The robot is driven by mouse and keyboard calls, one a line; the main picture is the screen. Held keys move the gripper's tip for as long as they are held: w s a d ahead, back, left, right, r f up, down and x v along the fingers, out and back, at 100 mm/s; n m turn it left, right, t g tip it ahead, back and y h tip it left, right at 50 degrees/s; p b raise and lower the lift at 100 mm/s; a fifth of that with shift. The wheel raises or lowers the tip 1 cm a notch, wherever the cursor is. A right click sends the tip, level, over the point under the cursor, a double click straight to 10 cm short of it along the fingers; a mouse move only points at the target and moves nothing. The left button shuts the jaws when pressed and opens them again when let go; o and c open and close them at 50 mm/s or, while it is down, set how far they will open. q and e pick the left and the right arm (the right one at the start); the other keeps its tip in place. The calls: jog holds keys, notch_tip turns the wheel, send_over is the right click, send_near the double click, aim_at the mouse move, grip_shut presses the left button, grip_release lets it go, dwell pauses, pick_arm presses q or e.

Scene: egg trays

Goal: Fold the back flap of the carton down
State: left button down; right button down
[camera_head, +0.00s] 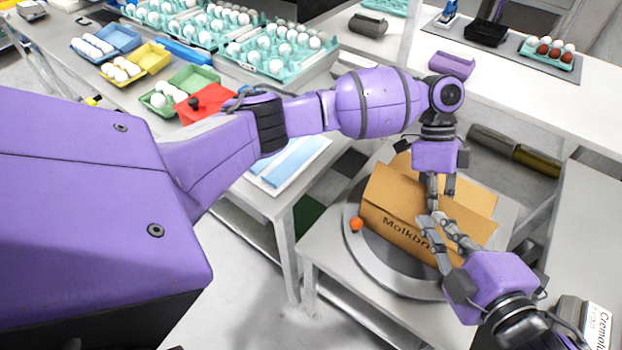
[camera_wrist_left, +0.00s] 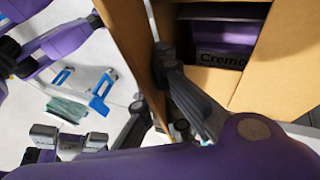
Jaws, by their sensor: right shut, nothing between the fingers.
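The brown carton (camera_head: 398,228) sits open on a round grey turntable. A tan flap (camera_head: 472,193) stands raised at its back, partly hidden by my left gripper. My left gripper (camera_head: 440,200) points down over the carton's opening, with its fingers apart. In the left wrist view a dark finger (camera_wrist_left: 163,60) is beside the carton's cardboard edge; I cannot tell whether it touches. A dark purple box marked "Cremo" (camera_wrist_left: 222,45) shows inside the carton. My right gripper (camera_head: 437,232) is shut and empty at the carton's front right, close to the left gripper.
Egg trays (camera_head: 275,62) and a red item (camera_head: 205,103) stand on the left table. A white counter (camera_head: 530,105) runs behind. Both arms crowd the space above the carton.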

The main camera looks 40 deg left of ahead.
jog(key=w+a+f, duration=0.2)
jog(key=w, duration=0.3)
jog(key=shift+w+a+f, duration=0.25)
jog(key=shift+w+f, duration=0.1)
jog(key=shift+w, duration=0.05)
